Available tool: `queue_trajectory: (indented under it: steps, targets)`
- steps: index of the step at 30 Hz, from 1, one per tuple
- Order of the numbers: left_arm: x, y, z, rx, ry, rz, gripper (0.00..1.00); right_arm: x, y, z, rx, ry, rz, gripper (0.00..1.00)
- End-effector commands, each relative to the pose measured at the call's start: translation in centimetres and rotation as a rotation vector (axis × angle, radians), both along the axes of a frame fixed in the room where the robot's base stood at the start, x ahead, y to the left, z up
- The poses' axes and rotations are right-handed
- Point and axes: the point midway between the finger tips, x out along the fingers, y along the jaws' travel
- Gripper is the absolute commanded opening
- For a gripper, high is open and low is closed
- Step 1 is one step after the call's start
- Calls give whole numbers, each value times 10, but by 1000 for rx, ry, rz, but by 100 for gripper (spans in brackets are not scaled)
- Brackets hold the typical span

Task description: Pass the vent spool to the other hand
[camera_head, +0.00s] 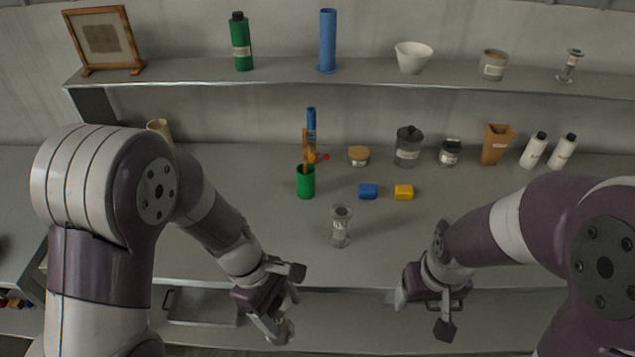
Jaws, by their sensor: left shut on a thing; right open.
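My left gripper (281,312) is low in front of the bench's front edge, left of centre. It is shut on a small pale grey-green piece, which I take to be the vent spool (284,331); the fingers hide part of it. My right gripper (430,309) is open and empty, also in front of the bench edge, right of centre. A wide gap separates the two grippers. Similar flanged grey spools stand upright on the bench (340,228) and on the shelf at right (570,66).
The bench (250,190) holds a green cup (306,183), blue block (368,191), yellow block (404,192), dark lidded jar (408,147), orange-brown holder (496,145) and white bottles (534,151). The shelf (285,69) above carries more vessels. The bench front is mostly clear.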

Motion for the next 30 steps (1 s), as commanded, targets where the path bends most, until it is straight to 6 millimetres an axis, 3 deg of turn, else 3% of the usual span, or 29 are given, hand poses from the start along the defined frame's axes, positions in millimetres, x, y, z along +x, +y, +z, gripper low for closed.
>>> queue_trajectory:
  steps: [1, 6, 12, 15, 19, 26, 30]
  targets:
    - [18, 8, -15, 1, -1, -43, 32, 0, 0, -13, 0, 0, 0, 74]
    - [73, 55, -53, 2, 4, -193, 32, 0, 0, -35, 0, 0, 0, 74]
    - [111, 104, -100, 1, 5, -244, 32, 0, 0, -54, 0, 0, 0, 74]
    - [111, 114, -117, 0, 4, -216, 32, 0, 0, -60, 0, 0, 0, 74]
    - [108, 119, -125, 0, 0, -198, 32, 0, 0, -62, 0, 0, 0, 74]
    - [108, 119, -124, 0, 0, -196, 32, 0, 0, -60, 0, 0, 0, 74]
    - [107, 117, -114, 0, 2, -202, 32, 0, 0, -50, 0, 0, 0, 74]
